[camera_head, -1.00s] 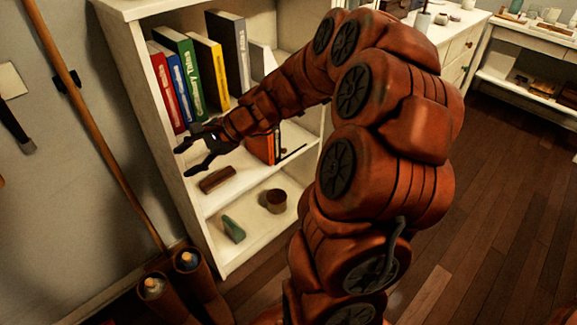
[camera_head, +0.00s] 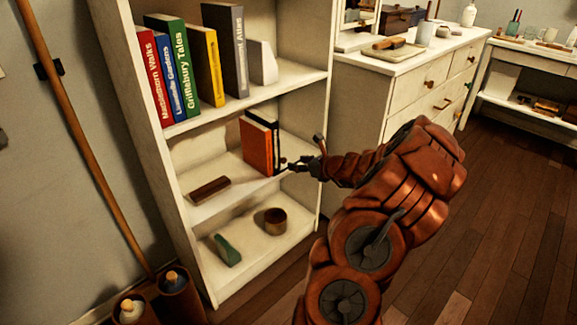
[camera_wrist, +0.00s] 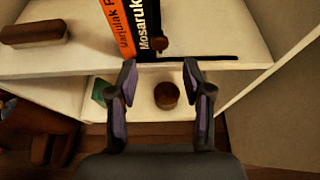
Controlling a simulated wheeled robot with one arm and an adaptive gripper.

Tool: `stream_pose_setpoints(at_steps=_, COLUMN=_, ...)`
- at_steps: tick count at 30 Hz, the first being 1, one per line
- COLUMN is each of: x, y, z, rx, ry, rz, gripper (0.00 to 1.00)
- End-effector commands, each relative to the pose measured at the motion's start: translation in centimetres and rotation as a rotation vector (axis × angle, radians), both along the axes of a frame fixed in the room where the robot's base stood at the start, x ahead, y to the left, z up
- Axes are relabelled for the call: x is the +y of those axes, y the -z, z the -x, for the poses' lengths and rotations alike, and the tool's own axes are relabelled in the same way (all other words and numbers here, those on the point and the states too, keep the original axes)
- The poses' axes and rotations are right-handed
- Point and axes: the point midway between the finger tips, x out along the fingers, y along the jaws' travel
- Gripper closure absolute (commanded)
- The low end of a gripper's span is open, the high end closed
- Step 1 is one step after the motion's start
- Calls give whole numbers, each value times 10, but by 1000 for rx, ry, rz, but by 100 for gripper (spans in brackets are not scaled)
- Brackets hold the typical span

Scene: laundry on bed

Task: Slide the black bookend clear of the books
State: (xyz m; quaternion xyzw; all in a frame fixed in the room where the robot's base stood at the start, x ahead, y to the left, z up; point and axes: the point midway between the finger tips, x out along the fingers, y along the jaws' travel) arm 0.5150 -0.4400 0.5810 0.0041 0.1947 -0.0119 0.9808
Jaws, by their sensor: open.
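On the middle shelf (camera_head: 200,212), an orange book (camera_head: 255,147) and a black book (camera_head: 263,124) stand side by side. The wrist view shows the spines of the orange book (camera_wrist: 113,28) and the black book (camera_wrist: 147,22). The black bookend (camera_wrist: 205,58) shows there as a thin dark strip along the shelf front, reaching right from the books. A small brown knob (camera_wrist: 159,45) sits by its left part. My gripper (camera_head: 291,165) is open and empty, just in front of the books' right end. Its fingertips (camera_wrist: 160,80) are apart and short of the knob; contact is not visible.
A brown block (camera_head: 208,190) lies left on the middle shelf. Below are a brown cup (camera_head: 275,221) and a green object (camera_head: 226,250). Several books and a white bookend (camera_head: 263,62) stand above. A dresser (camera_head: 400,100) is right of the bookcase. The middle shelf is bare between block and books.

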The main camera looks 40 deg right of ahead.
Motion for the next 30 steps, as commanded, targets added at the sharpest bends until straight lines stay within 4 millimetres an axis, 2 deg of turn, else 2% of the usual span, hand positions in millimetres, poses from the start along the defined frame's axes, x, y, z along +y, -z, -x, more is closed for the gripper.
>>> stream_pose_setpoints(at_steps=6, x=1, y=15, z=-31, rx=2, ry=-5, rz=4, gripper=50)
stream_pose_setpoints(at_steps=12, x=0, y=22, z=-50, rx=3, ry=-4, rz=4, gripper=50)
stream_pose_setpoints(at_steps=23, x=0, y=23, z=-55, rx=1, ry=-3, rz=3, gripper=50)
stream_pose_setpoints(at_steps=24, x=0, y=23, z=-55, rx=1, ry=-3, rz=3, gripper=51)
stream_pose_setpoints(at_steps=30, x=0, y=23, z=-55, rx=1, ry=-3, rz=3, gripper=72)
